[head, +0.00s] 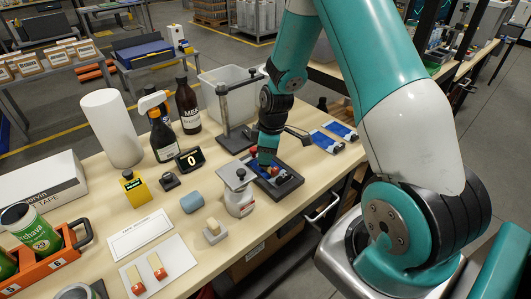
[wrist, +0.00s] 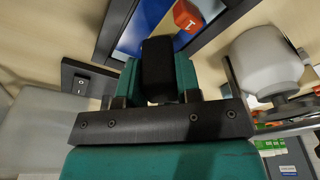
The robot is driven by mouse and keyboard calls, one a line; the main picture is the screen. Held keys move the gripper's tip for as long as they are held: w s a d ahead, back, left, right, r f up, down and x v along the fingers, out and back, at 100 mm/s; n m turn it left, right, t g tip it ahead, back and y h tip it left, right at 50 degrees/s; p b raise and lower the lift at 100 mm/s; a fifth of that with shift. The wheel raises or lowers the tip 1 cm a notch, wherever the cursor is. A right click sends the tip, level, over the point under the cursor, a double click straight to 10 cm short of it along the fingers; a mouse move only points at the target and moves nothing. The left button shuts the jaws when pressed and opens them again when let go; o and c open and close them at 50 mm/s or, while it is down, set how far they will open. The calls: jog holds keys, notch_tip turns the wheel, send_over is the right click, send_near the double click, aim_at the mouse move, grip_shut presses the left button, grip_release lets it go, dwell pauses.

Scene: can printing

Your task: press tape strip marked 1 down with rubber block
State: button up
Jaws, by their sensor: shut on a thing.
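My gripper (head: 265,158) is over the dark frame (head: 291,187) on the table. In the wrist view its green fingers are shut on a black block (wrist: 158,68), which looks like the rubber block. Beyond the block lie a blue panel (wrist: 134,36) inside the dark frame and an orange-red piece (wrist: 187,16) with a white mark, perhaps a 1. The block is beside this piece in the picture; I cannot tell whether it touches the panel. A red piece (head: 274,171) shows in the frame in the head view. My gripper hides part of the frame.
A white jar with a flat metal top (head: 239,192) stands close to the frame. A metal-posted stand (head: 235,138) is behind it. Blue pouches (head: 326,141) lie to the right. A white sheet (head: 177,255) with orange-ended pieces lies front left.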

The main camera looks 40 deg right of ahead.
jog(key=shift+f+b, duration=0.4)
jog(key=shift+f, duration=0.2)
dwell(1.1)
notch_tip(320, 180, up, 7)
jog(key=p, duration=0.5)
jog(key=shift+r, duration=0.1)
dwell(0.6)
